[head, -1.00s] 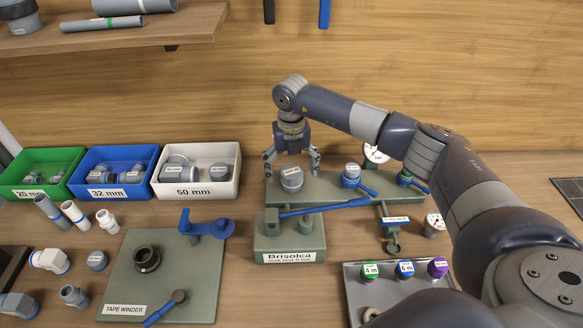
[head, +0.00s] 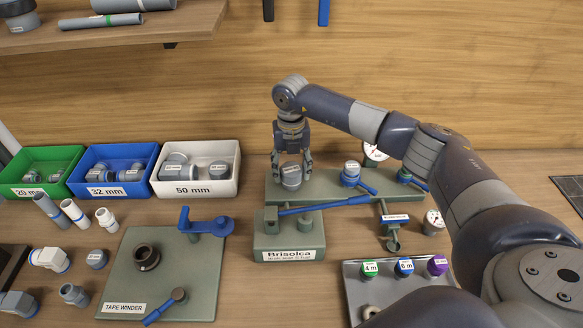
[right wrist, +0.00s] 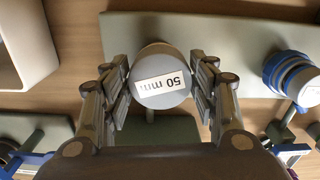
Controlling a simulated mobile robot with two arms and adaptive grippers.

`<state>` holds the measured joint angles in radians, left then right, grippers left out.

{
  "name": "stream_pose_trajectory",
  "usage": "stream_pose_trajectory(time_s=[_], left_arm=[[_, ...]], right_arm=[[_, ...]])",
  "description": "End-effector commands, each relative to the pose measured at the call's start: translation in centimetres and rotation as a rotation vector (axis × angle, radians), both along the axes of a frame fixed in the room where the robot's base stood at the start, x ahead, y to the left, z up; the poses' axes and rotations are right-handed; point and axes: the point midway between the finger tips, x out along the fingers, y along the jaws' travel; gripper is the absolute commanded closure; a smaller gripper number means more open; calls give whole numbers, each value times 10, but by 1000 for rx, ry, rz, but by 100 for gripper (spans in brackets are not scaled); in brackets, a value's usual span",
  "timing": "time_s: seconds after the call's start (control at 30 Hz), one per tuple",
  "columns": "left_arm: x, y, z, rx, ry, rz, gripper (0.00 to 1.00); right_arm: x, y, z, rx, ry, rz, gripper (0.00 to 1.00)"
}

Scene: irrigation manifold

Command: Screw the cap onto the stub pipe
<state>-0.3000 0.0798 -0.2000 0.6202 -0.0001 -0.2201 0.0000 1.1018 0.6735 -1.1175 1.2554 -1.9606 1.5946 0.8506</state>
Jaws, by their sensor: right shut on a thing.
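The grey cap (head: 291,176) sits at the left end of the green manifold plate, over the spot of the stub pipe, which is hidden under it. In the right wrist view the cap (right wrist: 161,78) shows its round top with a "50 mm" label. My right gripper (head: 292,172) points down over it and is shut on it, one finger on each side; the fingers also show in the right wrist view (right wrist: 163,88). My left gripper is not in view.
The green manifold plate (head: 325,190) carries blue-handled valves to the right. The Brisolca block (head: 289,240) with a blue lever stands in front. A white 50 mm bin (head: 226,186) is close on the left. A tray (head: 350,290) with coloured caps lies front right.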

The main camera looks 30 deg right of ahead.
Motion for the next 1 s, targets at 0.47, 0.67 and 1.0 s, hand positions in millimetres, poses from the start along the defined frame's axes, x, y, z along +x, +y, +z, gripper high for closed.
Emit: stream_pose_trajectory(time_s=[0.47, 0.67, 1.0], left_arm=[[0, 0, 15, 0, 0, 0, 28], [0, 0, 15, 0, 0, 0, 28], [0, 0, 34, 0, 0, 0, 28]], right_arm=[[-1, 2, -1, 4, 1, -346, 79], [-1, 2, -1, 5, 1, -347, 79], [-2, 4, 1, 5, 5, -658, 79]])
